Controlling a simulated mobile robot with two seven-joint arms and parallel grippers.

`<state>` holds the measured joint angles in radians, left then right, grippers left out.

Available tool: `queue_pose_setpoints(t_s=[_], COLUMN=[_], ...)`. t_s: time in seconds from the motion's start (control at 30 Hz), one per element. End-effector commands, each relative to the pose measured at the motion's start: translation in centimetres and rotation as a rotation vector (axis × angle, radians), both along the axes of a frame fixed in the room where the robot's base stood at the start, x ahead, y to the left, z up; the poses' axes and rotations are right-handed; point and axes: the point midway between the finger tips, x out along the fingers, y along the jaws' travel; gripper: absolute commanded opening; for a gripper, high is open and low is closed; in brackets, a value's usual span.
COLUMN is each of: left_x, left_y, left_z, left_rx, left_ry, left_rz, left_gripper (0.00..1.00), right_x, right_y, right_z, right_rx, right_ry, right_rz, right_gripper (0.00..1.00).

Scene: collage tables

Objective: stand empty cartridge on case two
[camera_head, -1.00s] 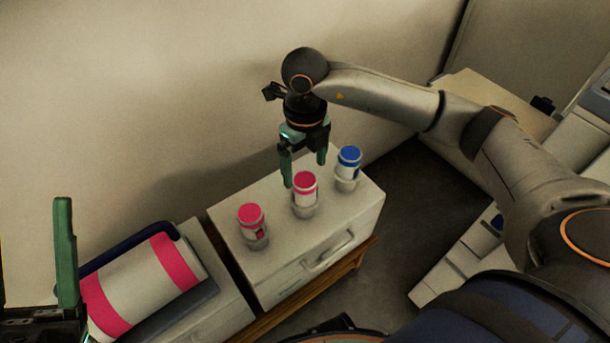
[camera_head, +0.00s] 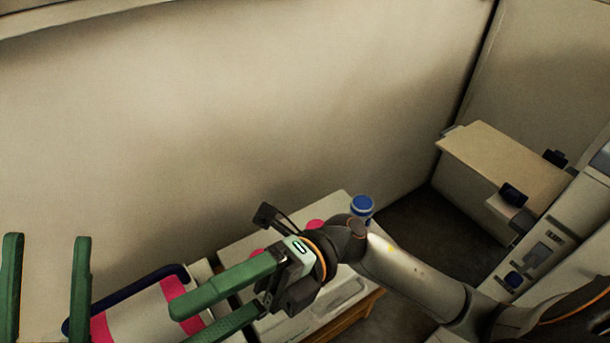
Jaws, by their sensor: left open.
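My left gripper (camera_head: 47,241) is open at the lower left, its two green fingers upright and wide apart with nothing between them. My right gripper (camera_head: 185,325) points left, its green fingers apart, in front of the white drawer cabinet (camera_head: 283,220). A blue-capped cartridge (camera_head: 361,207) stands at the cabinet's back right. Two pink caps, one at the middle (camera_head: 314,224) and one farther left (camera_head: 257,253), show behind my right gripper, which hides their bodies. I cannot tell which cartridge is empty or which thing is case two.
A large white cylinder with pink bands (camera_head: 140,308) lies left of the cabinet, beside a dark blue bar (camera_head: 120,287). A plain wall (camera_head: 200,120) rises behind. A beige-topped cabinet (camera_head: 505,160) stands at the right, with dark floor (camera_head: 440,222) between.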

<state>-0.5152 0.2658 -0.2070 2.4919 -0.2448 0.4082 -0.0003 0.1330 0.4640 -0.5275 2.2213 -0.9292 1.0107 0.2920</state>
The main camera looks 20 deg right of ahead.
Motion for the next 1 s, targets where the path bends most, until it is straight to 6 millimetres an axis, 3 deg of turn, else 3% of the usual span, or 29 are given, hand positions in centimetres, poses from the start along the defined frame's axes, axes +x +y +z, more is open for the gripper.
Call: queue_pose_setpoints(t_s=[0.1, 0.2, 0.4, 0.5, 1.0], left_x=[-0.1, -0.1, -0.1, -0.1, -0.1], left_y=[0.0, 0.0, 0.0, 0.0, -0.1], left_z=[0.1, 0.2, 0.2, 0.2, 0.2], left_rx=[0.001, 0.001, 0.001, 0.001, 0.001], left_ry=[-0.004, -0.006, -0.007, -0.007, -0.007], left_rz=[-0.001, -0.003, -0.002, -0.002, -0.004], left_gripper=[0.57, 0.57, 0.57, 0.57, 0.57], right_x=[1.5, 3.8, 7.1, 7.8, 8.1], right_y=[-2.8, -6.2, -12.0, -13.5, -14.1], right_z=[4.3, 6.1, 5.6, 5.0, 4.6], right_rx=[0.271, 0.444, 0.631, 0.664, 0.677], right_ry=[0.222, 0.407, 0.701, 0.778, 0.815], right_rz=[-0.152, -0.297, -0.527, -0.587, -0.612], right_gripper=[0.94, 0.94, 0.94, 0.94, 0.94])
